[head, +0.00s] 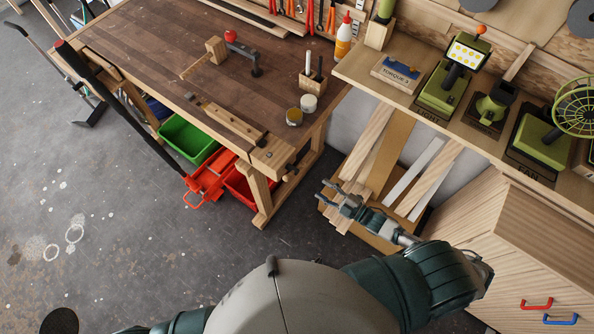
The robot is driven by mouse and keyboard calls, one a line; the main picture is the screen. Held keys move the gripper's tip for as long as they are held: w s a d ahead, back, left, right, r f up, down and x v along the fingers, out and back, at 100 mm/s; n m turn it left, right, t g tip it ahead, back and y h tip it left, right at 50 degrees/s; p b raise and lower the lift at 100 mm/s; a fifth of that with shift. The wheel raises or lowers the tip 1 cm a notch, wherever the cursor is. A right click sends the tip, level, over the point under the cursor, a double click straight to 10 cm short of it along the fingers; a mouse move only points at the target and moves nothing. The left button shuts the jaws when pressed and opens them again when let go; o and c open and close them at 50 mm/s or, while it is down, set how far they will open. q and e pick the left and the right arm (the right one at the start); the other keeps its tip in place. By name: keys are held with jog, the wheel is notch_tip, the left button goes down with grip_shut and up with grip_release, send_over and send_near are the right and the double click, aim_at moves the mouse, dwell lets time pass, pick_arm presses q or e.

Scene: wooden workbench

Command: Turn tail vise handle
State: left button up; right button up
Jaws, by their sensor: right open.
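The wooden workbench (140,38) fills the upper left of the head view. At its near right corner is the tail vise (271,158), a wooden block at the bench end. A small dark part at its right side, likely the handle (290,170), is too small to read its angle clearly. My right gripper (326,192) is open and empty, to the right of the vise and a little lower in the picture, apart from it. My left arm shows only at the bottom edge; its gripper is out of view.
Green (188,139) and red (208,180) bins sit below the bench. A crate of boards (372,232) stands right beside my right gripper. A shelf (400,92) with labelled green devices runs along the right. Two small jars (309,103) stand near the bench's right edge. Floor at lower left is mostly clear.

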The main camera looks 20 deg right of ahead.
aim_at(296, 171)
jog(key=x, duration=1.2)
jog(key=shift+w+a, duration=0.2)
jog(key=shift+a, duration=0.05)
grip_shut()
